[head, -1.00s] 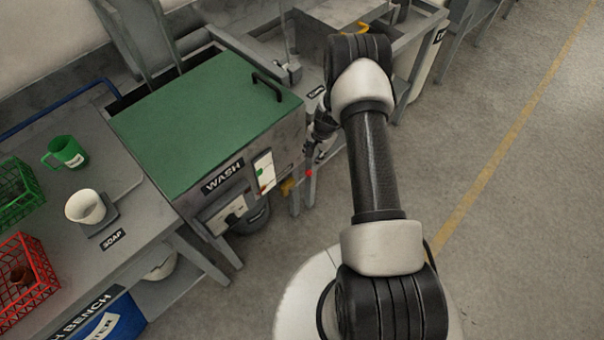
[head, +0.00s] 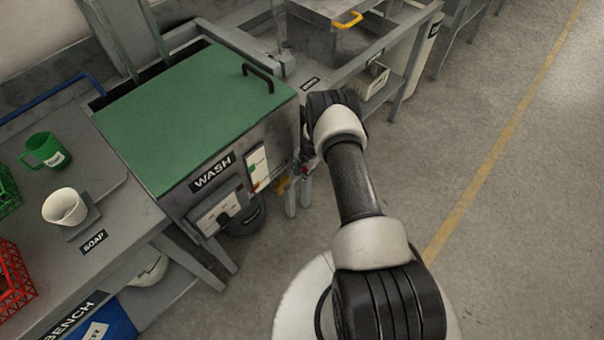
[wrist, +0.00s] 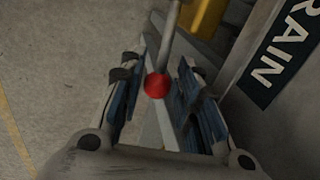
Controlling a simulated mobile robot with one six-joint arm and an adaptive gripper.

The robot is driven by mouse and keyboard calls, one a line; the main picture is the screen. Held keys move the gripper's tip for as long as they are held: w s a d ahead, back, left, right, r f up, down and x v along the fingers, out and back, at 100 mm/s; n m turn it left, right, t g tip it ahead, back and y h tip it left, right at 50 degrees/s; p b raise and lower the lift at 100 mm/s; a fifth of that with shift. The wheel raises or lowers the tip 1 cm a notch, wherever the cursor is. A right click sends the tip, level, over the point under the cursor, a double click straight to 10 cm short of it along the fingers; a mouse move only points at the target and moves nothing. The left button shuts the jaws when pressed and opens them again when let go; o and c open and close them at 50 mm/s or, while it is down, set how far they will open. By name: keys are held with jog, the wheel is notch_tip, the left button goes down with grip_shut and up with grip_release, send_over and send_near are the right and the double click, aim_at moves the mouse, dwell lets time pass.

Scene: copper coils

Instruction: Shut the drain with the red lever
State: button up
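The red lever's round red knob (wrist: 156,85) sits at the end of a thin grey rod (wrist: 171,32) in the wrist view. My gripper (wrist: 158,98) is open, with one blue-padded finger on each side of the knob. Gaps show between knob and pads. In the head view only a small red spot of the lever (head: 304,171) shows at the right side of the wash tank (head: 225,178). My arm hides most of the gripper there. A dark drain label (wrist: 290,55), partly cut off, is right of the lever. The drain opening is not visible.
A yellow part (wrist: 206,16) lies close behind the rod; the head view shows yellow (head: 283,185) below the tank's front. A dark bucket (head: 243,222) stands under the tank. A bench (head: 130,222) with mugs and crates is at left. The floor at right is clear.

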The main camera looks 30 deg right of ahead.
jog(key=shift+f, duration=0.45)
grip_shut()
dwell(0.3)
